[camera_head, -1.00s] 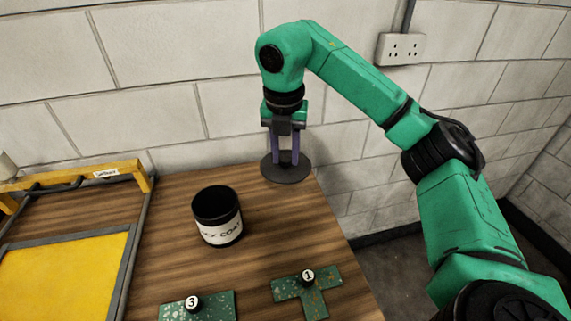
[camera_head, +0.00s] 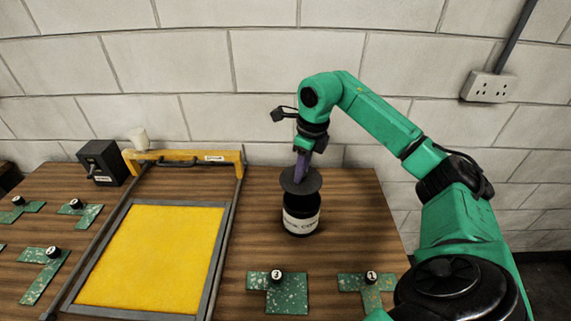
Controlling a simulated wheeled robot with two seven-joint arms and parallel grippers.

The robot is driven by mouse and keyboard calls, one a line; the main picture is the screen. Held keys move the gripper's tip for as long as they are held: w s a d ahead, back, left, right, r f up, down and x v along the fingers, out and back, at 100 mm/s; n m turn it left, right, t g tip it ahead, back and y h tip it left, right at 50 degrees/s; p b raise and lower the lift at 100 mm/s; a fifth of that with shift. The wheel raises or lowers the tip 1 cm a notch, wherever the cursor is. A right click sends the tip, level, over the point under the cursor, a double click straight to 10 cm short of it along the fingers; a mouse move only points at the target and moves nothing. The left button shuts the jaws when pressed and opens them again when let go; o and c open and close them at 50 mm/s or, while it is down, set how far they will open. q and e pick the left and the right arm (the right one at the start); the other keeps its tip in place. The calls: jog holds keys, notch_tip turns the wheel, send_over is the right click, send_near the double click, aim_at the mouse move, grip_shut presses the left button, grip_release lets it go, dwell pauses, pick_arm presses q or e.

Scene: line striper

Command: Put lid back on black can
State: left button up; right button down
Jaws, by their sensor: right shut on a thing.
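The black can (camera_head: 301,216) stands upright on the wooden table, with a white label on its front. The round dark lid (camera_head: 301,181) is held level just above the can's mouth and hides the can's opening. Whether the lid touches the rim I cannot tell. My right gripper (camera_head: 301,168) points down and is shut on the lid's middle. My left gripper is out of view.
A yellow screen in a grey frame (camera_head: 217,245) lies left of the can. Green speckled pieces with numbered black knobs lie in front (camera_head: 287,296) and at the far left (camera_head: 42,281). A black box (camera_head: 101,163) stands at the back left. The brick wall (camera_head: 300,60) is close behind.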

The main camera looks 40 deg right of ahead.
aim_at(305, 179)
jog(key=shift+f, duration=0.25)
jog(key=f+b, duration=0.2)
jog(key=d+f+b, duration=0.1)
jog(key=f+b, duration=0.2)
jog(key=shift+a+f+b, duration=0.1)
jog(key=shift+f+b, duration=0.3)
jog(key=shift+f, duration=0.25)
pick_arm(q)
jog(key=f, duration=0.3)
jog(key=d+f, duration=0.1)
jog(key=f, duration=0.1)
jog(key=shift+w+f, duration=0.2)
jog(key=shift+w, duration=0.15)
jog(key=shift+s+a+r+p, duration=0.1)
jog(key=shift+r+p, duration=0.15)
jog(key=shift+p, duration=0.05)
pick_arm(e)
jog(key=shift+r, duration=0.1)
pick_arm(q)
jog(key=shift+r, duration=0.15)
pick_arm(e)
jog(key=shift+f, duration=0.2)
dwell(0.4)
